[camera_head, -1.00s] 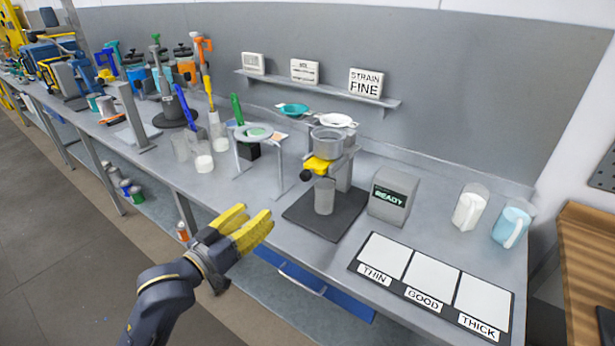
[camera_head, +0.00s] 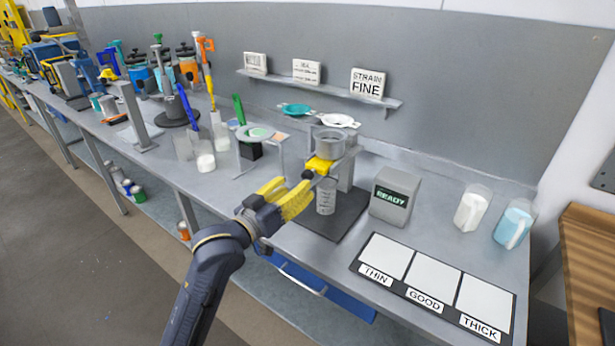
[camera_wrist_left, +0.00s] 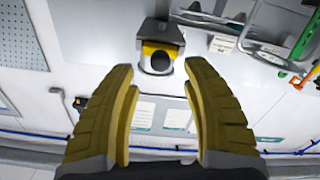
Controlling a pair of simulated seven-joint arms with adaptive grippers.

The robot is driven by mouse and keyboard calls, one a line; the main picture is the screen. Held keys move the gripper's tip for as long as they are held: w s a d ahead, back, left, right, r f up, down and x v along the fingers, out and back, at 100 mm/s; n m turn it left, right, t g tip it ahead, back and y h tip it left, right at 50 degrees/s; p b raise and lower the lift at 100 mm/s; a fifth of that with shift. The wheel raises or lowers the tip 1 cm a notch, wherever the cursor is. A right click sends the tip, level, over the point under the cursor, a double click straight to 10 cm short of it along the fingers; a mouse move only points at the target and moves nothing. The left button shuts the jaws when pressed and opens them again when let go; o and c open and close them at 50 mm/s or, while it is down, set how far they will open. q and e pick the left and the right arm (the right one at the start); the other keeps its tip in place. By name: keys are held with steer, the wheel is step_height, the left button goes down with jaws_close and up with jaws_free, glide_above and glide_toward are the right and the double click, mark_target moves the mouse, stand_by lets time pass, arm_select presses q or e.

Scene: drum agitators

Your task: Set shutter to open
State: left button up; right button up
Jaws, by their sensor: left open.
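The shutter (camera_head: 320,164) is a yellow piece with a dark round knob, under a grey metal cup (camera_head: 330,141) on a stand. A clear measuring beaker (camera_head: 326,197) stands below it on the dark base plate. My left gripper (camera_head: 297,192), with yellow fingers, is just left of the shutter, close to the knob; the head view does not show clearly whether they touch. In the left wrist view the fingers (camera_wrist_left: 160,105) are spread and empty, with the dark knob (camera_wrist_left: 160,62) ahead, between and beyond the tips. My right gripper is not in view.
A grey box reading READY (camera_head: 395,197) stands right of the stand. A mat with THIN, GOOD and THICK panels (camera_head: 430,285) lies at the front. A ring stand (camera_head: 258,140) is to the left, and a shelf (camera_head: 320,90) carries signs, one reading STRAIN FINE.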

mark_target(305, 179)
arm_select(q)
steer(key=shift+x, duration=3)
jaws_close()
